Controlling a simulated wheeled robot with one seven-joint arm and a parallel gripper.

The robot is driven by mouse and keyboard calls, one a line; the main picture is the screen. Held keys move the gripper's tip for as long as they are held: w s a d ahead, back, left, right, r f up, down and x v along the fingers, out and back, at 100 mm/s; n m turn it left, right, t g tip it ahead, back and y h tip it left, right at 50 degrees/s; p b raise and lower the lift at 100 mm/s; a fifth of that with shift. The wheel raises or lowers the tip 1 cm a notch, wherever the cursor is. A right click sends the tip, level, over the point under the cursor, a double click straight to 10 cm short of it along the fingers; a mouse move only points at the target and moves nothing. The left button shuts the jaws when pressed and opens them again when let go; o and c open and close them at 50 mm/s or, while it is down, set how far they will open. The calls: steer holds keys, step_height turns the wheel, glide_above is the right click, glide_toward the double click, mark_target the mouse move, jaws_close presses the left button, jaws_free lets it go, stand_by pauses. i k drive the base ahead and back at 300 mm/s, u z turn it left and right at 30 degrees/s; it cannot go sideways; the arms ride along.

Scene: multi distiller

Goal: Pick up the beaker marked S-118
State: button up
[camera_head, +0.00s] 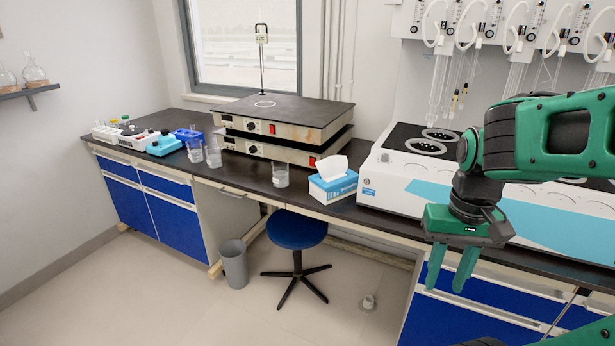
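A clear glass beaker (281,178) stands upright on the dark bench, left of the tissue box. Two more clear beakers, one (195,153) and another (213,156), stand close together further left, beside the hot plates. Any markings are too small to read, so I cannot tell which one is S-118. My gripper (449,272) points down with its two green fingers apart and nothing between them. It is in front of the bench's front edge, to the right of all three beakers and well apart from them.
A blue and white tissue box (334,188) stands between the single beaker and the large white distiller (400,182). Stacked hot plates (280,130) are behind the beakers. A blue stool (297,230) and a grey bin (233,264) stand before the bench. Floor at front left is clear.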

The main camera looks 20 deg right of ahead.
mark_target(281, 175)
steer(key=z, duration=0.15)
steer(key=i, duration=0.5)
steer(key=u, duration=0.1)
steer(key=k, duration=0.5)
steer(key=u, duration=1)
steer(key=i, duration=1)
steer(key=z, duration=1.35)
